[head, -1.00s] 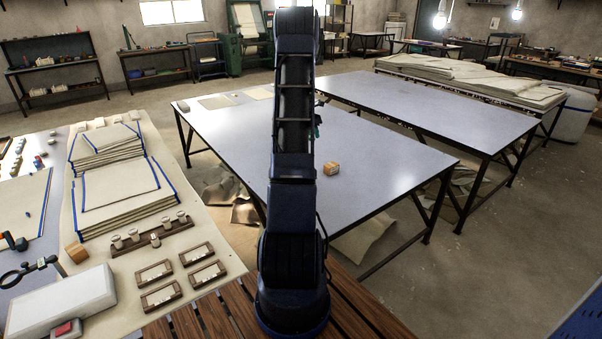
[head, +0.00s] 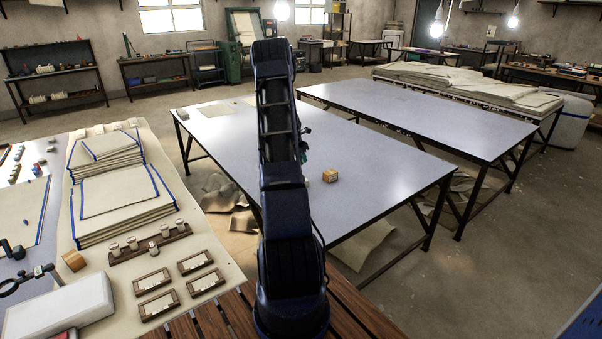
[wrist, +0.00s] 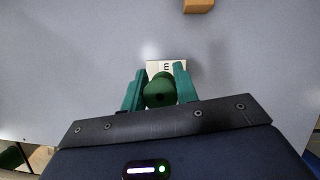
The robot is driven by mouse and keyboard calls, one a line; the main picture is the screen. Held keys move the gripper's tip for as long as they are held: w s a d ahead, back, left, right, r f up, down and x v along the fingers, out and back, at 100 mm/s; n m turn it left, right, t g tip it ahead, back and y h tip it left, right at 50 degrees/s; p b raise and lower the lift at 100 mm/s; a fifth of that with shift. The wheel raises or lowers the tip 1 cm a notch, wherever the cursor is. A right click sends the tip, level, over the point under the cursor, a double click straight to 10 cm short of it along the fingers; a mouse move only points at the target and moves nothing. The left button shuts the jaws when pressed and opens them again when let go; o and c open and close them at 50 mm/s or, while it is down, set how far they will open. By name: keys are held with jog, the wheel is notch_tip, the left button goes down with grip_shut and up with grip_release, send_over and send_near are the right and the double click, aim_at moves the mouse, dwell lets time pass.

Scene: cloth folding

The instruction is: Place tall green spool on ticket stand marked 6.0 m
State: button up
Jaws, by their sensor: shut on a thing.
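My gripper (wrist: 158,82) is shut on a dark green spool (wrist: 160,92), seen end-on between its two teal fingers in the wrist view. Just beyond the spool is a small white ticket (wrist: 154,65) with a dark "m" on it. The spool and fingers hide the rest of the ticket, so its number cannot be read. I cannot tell whether the spool touches the ticket or its stand. In the head view my arm hides the spool and the ticket.
A wooden block (head: 330,175) lies on the grey table (head: 390,175), right of my arm; it also shows at the wrist view's top. Much tabletop is clear. At left, another table holds cloth stacks (head: 125,205), a spool rack (head: 150,243) and several wooden frames (head: 153,280).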

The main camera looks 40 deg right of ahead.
jog(key=shift+f, duration=4.25)
jog(key=shift+f, duration=0.1)
jog(key=o, duration=0.9)
jog(key=shift+o, duration=0.2)
